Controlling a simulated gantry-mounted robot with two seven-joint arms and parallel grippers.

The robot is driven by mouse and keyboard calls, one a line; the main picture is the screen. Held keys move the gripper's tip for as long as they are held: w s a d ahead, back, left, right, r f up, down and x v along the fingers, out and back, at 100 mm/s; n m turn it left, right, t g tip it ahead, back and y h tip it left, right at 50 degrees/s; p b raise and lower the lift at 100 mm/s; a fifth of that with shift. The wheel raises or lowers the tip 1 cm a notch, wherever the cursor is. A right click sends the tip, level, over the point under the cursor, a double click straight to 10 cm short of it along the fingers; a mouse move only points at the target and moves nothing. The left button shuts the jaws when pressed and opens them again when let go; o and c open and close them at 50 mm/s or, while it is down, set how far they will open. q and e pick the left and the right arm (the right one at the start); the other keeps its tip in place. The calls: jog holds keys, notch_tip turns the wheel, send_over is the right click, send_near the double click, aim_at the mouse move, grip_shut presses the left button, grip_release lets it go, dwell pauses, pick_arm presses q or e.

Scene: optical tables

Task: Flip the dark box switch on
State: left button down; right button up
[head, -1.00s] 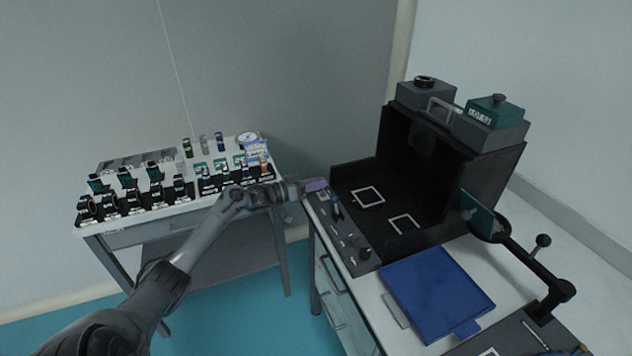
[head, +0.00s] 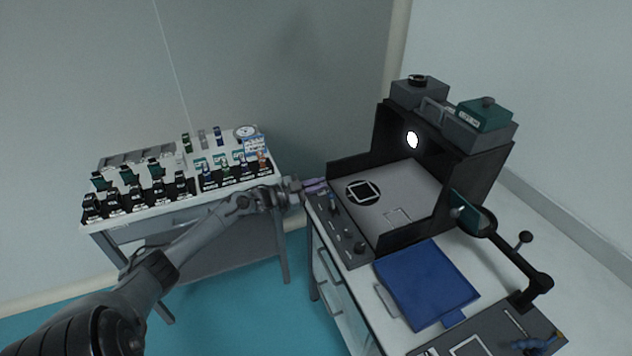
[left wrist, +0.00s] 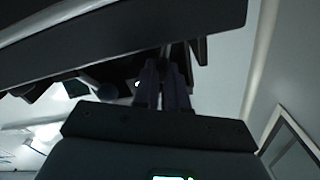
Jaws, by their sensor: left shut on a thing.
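The dark box (head: 385,140) stands open-fronted on the right table. A round white light glows on its back wall, and its floor is lit grey. Its control panel (head: 345,228) with several knobs runs along the near left side. The left wrist view shows the two fingers (left wrist: 166,85) side by side against dark surfaces. My right gripper is not in view.
The left table (head: 120,217) holds rows of small mounted parts and a round dial. A gap separates the tables.

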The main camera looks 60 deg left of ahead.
pick_arm(q)
jog(key=shift+d+f+m, duration=0.15)
jog(key=shift+m, duration=0.35)
jog(key=c, duration=1.2)
grip_release()
jog(key=shift+s+p, duration=0.35)
jog(key=shift+s, duration=0.1)
jog(key=shift+s+a+p, duration=0.3)
jog(key=shift+s+p, duration=0.15)
jog(key=shift+s, duration=1.15)
jog(key=shift+s+a+p, duration=0.3)
jog(key=shift+s+p, duration=0.1)
jog(key=shift+s, duration=1.25)
jog(key=shift+s+a+p, duration=0.3)
jog(key=shift+s+p, duration=0.15)
jog(key=shift+s, duration=1.15)
